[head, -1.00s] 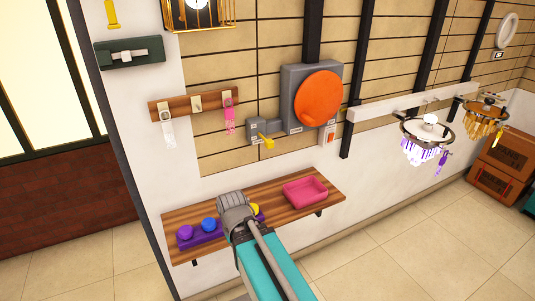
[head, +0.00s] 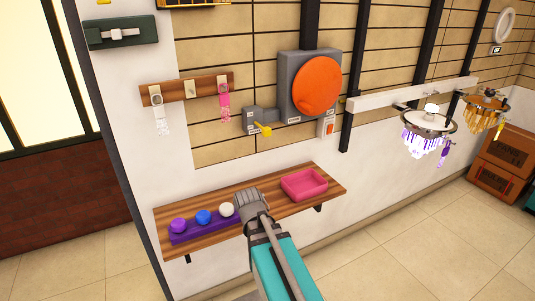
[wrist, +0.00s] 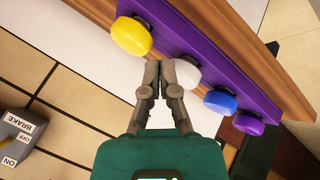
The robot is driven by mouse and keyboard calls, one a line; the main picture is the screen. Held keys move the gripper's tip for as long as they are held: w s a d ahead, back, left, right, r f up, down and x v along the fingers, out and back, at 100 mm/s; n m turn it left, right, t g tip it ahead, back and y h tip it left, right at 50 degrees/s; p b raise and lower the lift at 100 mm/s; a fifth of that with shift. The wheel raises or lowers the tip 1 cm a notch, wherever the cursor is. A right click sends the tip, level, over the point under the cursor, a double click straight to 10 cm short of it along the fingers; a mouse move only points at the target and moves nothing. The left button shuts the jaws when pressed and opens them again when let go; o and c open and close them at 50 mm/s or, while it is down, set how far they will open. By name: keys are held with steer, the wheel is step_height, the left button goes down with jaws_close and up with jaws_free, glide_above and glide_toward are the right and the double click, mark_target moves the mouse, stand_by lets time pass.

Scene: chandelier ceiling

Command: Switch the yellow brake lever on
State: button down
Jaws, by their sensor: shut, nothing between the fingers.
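The yellow brake lever (head: 263,130) sticks out from a small grey box (head: 259,116) on the wall, left of and below the big orange disc. In the wrist view the grey brake box (wrist: 20,142) shows at the lower left with BRAKE, OFF and ON labels.
A purple strip (head: 205,230) with several coloured knobs lies on the wooden shelf (head: 330,189). A pink tray (head: 304,185) sits on its right. The wall between shelf and lever looks clear.

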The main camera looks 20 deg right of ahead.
steer(key=w+d+n+t+b, duration=0.2)
steer(key=w+d+n+t+h+b, duration=0.1)
steer(key=w+d+n+t+b, duration=0.1)
steer(key=w+d+n, duration=0.1)
steer(key=w+d+r+n+t+h+b, duration=0.1)
steer(key=w+d+n+t+b, duration=0.1)
steer(key=d+b, duration=0.1)
steer(key=shift+w, duration=0.15)
steer(key=s+d+r+n+t+y+b, duration=0.1)
steer(key=d+r+n+t+y+b, duration=0.1)
steer(key=n+t+b, duration=0.4)
steer(key=s+d+r+n+t+y+b, duration=0.2)
steer(key=n+t+b, duration=0.4)
steer(key=n, duration=1)
steer(key=shift+d+r+t+y+b, duration=0.35)
steer(key=shift+d+r+t+y, duration=0.2)
steer(key=shift+d, duration=0.45)
steer(key=shift+r, duration=0.1)
steer(key=s+r+p+x, duration=0.1)
steer(key=p+x, duration=1)
steer(key=x, duration=0.1)
steer(key=shift+r, duration=0.7)
steer(key=shift+s, duration=0.1)
